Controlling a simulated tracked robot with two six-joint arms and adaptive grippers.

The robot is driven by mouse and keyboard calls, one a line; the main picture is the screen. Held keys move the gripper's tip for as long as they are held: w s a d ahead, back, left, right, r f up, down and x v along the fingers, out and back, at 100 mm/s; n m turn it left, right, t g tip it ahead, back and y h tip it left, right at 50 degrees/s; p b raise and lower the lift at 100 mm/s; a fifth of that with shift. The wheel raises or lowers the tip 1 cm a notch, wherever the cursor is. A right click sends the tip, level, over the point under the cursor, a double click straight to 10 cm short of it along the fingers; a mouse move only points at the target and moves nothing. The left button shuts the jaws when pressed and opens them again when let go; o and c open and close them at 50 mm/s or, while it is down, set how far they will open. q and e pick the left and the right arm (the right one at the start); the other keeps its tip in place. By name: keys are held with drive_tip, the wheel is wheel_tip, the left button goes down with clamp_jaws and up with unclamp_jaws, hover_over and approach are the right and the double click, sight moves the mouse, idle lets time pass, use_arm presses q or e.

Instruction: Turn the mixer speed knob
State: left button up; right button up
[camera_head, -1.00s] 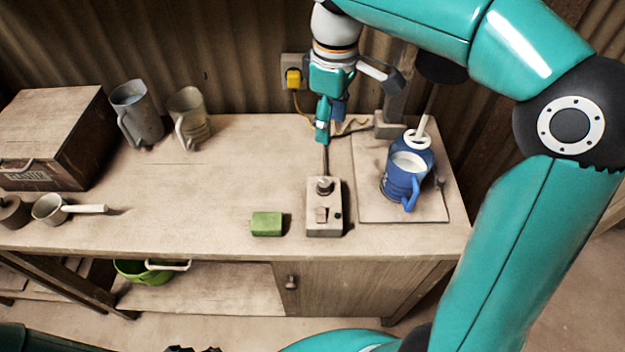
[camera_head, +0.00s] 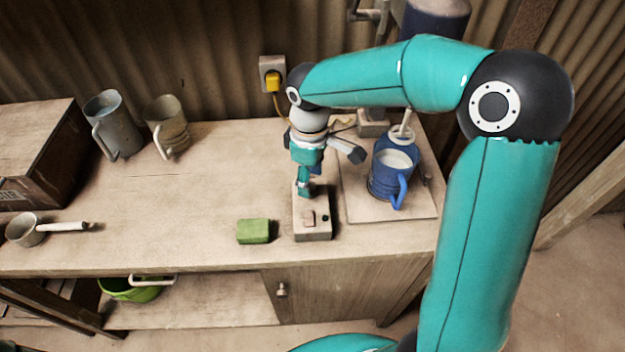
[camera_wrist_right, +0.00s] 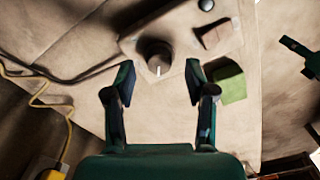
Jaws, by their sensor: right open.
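The mixer speed knob is a dark round knob (camera_wrist_right: 157,57) with a white line mark, on a pale control box (camera_head: 313,224) at the front right of the bench. The box also carries a brown rocker switch (camera_wrist_right: 215,33). My right gripper (camera_head: 304,190) points down over the box's back part and hides the knob in the head view. In the right wrist view its open fingers (camera_wrist_right: 160,80) stand either side of the knob's near edge, with nothing held. A dark teal part at the right edge of that view looks like my left gripper (camera_wrist_right: 300,55); its jaws are unclear.
A green sponge (camera_head: 253,231) lies left of the box. Grey jugs and a saucepan (camera_head: 26,230) are further left. The bench middle is clear.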

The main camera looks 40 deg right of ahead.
drive_tip(key=shift+f, duration=1.05)
clamp_jaws()
drive_tip(key=shift+n, duration=0.5)
unclamp_jaws()
wheel_tip(320, 180, up, 12)
